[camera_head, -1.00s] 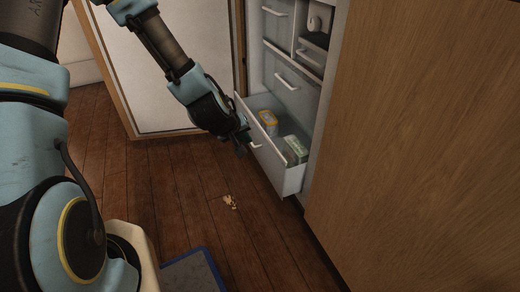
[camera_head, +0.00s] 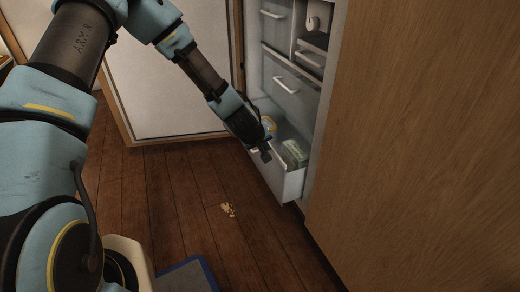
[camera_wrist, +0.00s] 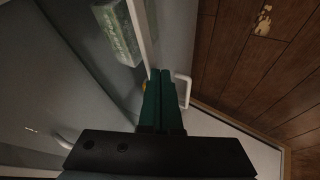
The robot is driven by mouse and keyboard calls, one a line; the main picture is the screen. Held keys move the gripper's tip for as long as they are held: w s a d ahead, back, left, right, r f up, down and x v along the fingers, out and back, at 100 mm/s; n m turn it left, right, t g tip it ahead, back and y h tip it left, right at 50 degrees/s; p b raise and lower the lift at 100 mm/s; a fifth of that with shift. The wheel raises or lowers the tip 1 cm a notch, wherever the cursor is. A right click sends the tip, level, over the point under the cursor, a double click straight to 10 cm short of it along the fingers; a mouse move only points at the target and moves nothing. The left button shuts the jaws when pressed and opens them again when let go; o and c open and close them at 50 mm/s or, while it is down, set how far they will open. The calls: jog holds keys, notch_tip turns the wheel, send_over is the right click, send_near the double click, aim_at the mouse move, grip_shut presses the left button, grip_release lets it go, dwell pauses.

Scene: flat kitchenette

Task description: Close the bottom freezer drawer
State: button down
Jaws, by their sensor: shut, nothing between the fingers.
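The bottom freezer drawer (camera_head: 272,184) is pulled out of the cabinet, low down. It holds a green-white package (camera_head: 294,153) and a yellow item (camera_head: 269,123), partly hidden by my arm. My gripper (camera_head: 264,155) is shut and empty, at the drawer front close to its top edge and handle. In the wrist view, my shut fingers (camera_wrist: 162,76) overlap the drawer's front rim, beside the white handle (camera_wrist: 187,91). I cannot tell whether they touch it. The green-white package (camera_wrist: 118,35) lies inside, left of the rim.
Two shut drawers (camera_head: 287,84) are above the open one. The fridge door (camera_head: 168,75) stands open at the left. A wooden panel (camera_head: 425,150) fills the right. Crumbs (camera_head: 227,210) lie on the otherwise clear wooden floor, and a blue-edged mat (camera_head: 187,277) is at the bottom.

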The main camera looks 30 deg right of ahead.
jog(key=d+p, duration=0.1)
jog(key=d, duration=0.2)
jog(key=s+d+p, duration=0.1)
jog(key=d+p, duration=0.1)
jog(key=d, duration=0.2)
jog(key=d+p, duration=0.1)
jog(key=d, duration=0.2)
jog(key=shift+s+d+r, duration=0.15)
jog(key=shift+d, duration=0.15)
jog(key=shift+d+p, duration=0.3)
jog(key=shift+d, duration=0.1)
jog(key=shift+a, duration=0.1)
